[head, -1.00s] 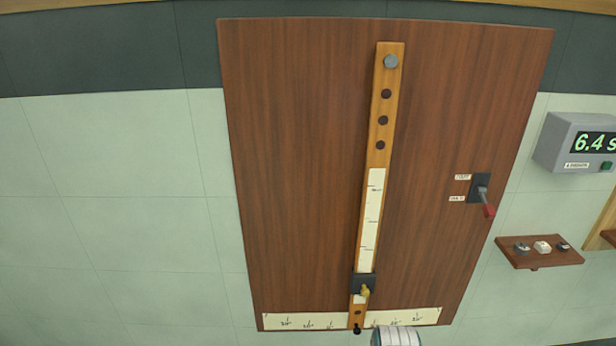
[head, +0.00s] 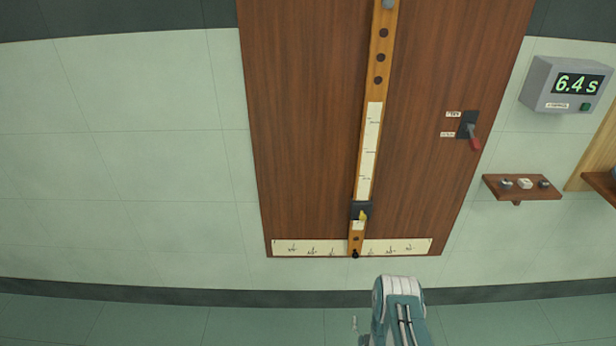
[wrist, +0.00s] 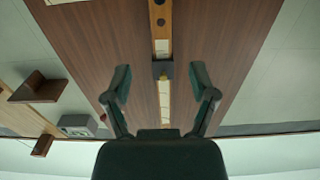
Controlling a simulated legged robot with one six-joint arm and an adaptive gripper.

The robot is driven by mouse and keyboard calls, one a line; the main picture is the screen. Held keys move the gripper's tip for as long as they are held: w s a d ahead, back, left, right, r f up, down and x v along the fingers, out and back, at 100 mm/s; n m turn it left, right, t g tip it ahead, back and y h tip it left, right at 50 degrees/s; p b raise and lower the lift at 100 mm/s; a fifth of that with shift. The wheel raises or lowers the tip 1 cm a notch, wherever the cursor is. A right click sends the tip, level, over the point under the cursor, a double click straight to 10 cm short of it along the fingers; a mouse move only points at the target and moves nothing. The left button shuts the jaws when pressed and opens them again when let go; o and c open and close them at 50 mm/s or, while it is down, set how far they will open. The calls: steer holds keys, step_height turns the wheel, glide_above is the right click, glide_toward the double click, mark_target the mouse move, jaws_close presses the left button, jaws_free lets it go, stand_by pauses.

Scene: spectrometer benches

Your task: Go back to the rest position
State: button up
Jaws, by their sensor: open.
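My gripper (wrist: 160,82) is open and empty in the wrist view, its two dark fingers spread apart with the wooden board behind them. In the head view my arm shows at the bottom centre right, below the board, and the gripper itself cannot be made out. A tall brown wooden board (head: 310,110) stands against the wall, with a light wooden bar (head: 379,62) running down it. A dark slider with a yellow knob (head: 362,212) sits low on the bar; it also shows in the wrist view (wrist: 162,72), between the fingers in the picture.
A red-handled lever (head: 474,142) is on the board's right side. A grey timer box (head: 541,85) reading 6.4 s hangs on the wall at right. Below it a small shelf (head: 516,193) holds small parts. The floor (head: 180,322) at left is clear.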

steer(key=w+r+g, duration=0.3)
steer(key=w+r, duration=1)
steer(key=r, duration=0.4)
step_height(320, 180, up, 20)
steer(key=s+f+g, duration=0.1)
steer(key=g, duration=0.2)
steer(key=s+a+r+g, duration=0.2)
steer(key=s+r+g, duration=0.1)
steer(key=s+r, duration=1.15)
steer(key=s+r+g, duration=0.1)
steer(key=s+r, duration=0.1)
steer(key=s, duration=0.9)
steer(key=s+r+g, duration=0.2)
steer(key=s, duration=0.9)
steer(key=shift+s+a+r, duration=0.2)
steer(key=shift+s+a, duration=0.1)
steer(key=shift+a, duration=0.15)
